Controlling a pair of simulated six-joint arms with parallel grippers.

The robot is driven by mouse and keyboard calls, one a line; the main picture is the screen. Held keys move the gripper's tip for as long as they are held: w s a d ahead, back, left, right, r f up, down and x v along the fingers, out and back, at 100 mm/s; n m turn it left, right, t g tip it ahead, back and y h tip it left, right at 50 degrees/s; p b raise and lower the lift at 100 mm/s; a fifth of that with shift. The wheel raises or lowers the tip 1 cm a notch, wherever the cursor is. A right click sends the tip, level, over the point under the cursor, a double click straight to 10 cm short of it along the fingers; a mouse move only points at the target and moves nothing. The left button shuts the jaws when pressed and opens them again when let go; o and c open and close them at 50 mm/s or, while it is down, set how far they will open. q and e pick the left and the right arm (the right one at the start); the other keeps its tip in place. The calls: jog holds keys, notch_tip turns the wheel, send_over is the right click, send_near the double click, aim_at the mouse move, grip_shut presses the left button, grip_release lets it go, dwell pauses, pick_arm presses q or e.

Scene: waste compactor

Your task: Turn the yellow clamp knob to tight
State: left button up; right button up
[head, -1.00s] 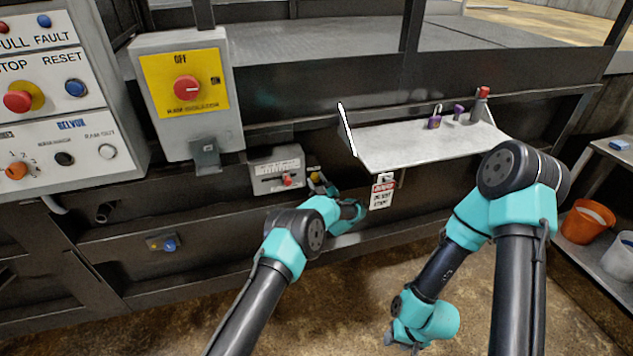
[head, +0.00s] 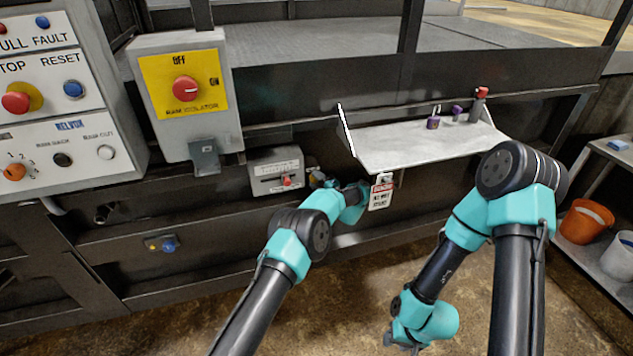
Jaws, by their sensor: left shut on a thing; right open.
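The yellow clamp knob is at the dark machine front, just right of the small grey box with a red slider; my gripper hides nearly all of it. My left gripper (head: 317,180) reaches up to it and is shut on it, as far as this small, dark patch shows. How far the knob is turned cannot be seen. My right gripper (head: 404,346) hangs low over the floor at the bottom, open and empty, far from the knob.
The grey slider box (head: 277,172) is close left of my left gripper. A white hanging tag (head: 381,194) and the metal shelf (head: 420,147) with a purple padlock (head: 433,122) are close to the right. A blue knob (head: 168,245) is lower left. The floor in front is clear.

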pick_arm(q)
jog(key=shift+n, duration=0.4)
jog(key=o, duration=0.9)
jog(key=shift+m, duration=0.3)
